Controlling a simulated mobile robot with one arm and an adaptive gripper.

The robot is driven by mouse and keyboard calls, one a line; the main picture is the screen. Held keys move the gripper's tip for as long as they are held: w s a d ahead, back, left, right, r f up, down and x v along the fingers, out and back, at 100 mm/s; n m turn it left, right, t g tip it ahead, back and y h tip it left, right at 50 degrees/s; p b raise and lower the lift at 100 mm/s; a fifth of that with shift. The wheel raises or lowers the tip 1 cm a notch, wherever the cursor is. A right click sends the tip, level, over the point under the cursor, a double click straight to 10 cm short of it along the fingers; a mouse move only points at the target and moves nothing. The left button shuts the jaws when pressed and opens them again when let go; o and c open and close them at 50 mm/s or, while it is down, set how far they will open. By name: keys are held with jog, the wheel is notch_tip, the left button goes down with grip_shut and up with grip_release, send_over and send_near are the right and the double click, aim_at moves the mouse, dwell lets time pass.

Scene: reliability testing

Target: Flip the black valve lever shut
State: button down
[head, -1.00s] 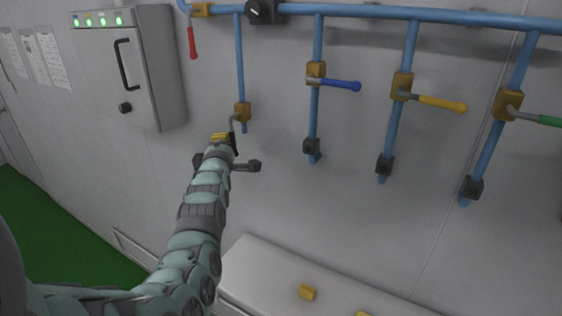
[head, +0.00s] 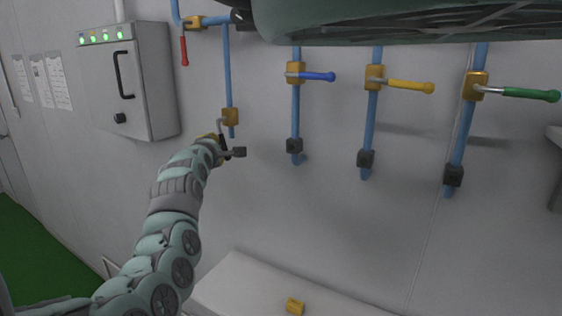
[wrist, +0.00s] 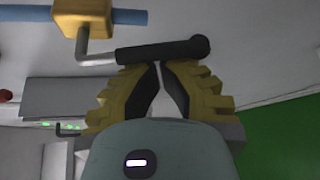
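The black valve lever (wrist: 165,48) lies across the top of the wrist view, joined by a bent grey stem to a brass valve block (wrist: 82,18) on a blue pipe. The lever runs roughly parallel to that pipe. In the head view the brass block (head: 230,117) sits low on the leftmost blue pipe, with the black lever (head: 224,146) hanging below it, partly hidden by my gripper. My gripper (wrist: 159,66) has yellow ridged fingers with black pads. Their tips are nearly together, just beside the lever, and nothing shows between them. Whether they touch it is unclear.
Blue (head: 318,76), yellow (head: 405,86) and green (head: 530,93) levers stick out to the right. A red lever (head: 184,50) hangs near a grey control box (head: 130,85).

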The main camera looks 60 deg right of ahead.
aim_at(225, 145)
jog(key=s+n+g+p, duration=0.1)
jog(key=s+r+n+g+y+p, duration=0.1)
jog(key=n, duration=0.1)
jog(key=s+n+g+p, duration=0.1)
jog(key=shift+s+d+r+n+g+p, duration=0.15)
jog(key=shift+s+r+n+g+p, duration=0.15)
jog(key=shift+s+p, duration=0.1)
jog(key=s+r+n+g+p, duration=0.1)
jog(key=n+g+p, duration=0.1)
jog(key=p, duration=0.1)
jog(key=s+r+n+g+p, duration=0.1)
jog(key=s+r+g+p, duration=0.1)
jog(key=p, duration=0.2)
jog(key=shift+d+r+n, duration=0.1)
jog(key=shift+d+n, duration=0.05)
jog(key=shift+n, duration=0.25)
dwell(0.3)
